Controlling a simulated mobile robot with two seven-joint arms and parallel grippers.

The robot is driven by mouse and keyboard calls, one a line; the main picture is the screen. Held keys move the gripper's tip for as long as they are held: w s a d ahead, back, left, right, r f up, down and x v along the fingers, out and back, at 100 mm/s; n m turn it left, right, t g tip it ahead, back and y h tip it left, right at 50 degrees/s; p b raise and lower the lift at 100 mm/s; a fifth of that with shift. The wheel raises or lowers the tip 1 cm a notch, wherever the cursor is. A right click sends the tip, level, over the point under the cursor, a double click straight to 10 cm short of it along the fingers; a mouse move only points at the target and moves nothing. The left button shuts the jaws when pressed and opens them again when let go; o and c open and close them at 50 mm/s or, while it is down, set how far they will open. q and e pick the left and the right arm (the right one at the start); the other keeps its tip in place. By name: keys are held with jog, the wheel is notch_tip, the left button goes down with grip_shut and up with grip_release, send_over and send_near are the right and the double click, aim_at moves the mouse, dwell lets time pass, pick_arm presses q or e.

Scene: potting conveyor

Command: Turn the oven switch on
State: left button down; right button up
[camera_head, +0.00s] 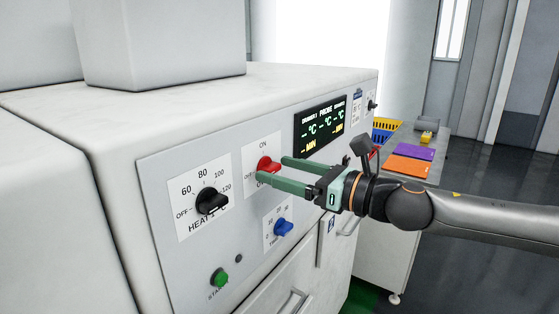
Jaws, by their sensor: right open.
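The oven (215,105) is a large white unit with a grey control panel. Its red switch (266,167) sits on a white label with ON above it and OFF at its left and lower side. My right gripper (269,171) is open, its two green fingers reaching left to the red switch. One fingertip is just above and right of the knob, the other below it. I cannot tell if they touch it. The lower finger hides part of the label. My left gripper is not in view.
A black heat knob (212,202), a blue timer knob (283,228) and a green start button (219,278) are nearby on the panel. A dark display (320,127) is up right. A side table with orange (408,167) and purple (415,152) items stands behind my arm.

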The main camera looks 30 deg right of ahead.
jog(key=shift+w+a, duration=0.2)
jog(key=shift+w, duration=0.25)
jog(key=shift+c, duration=0.4)
grip_shut()
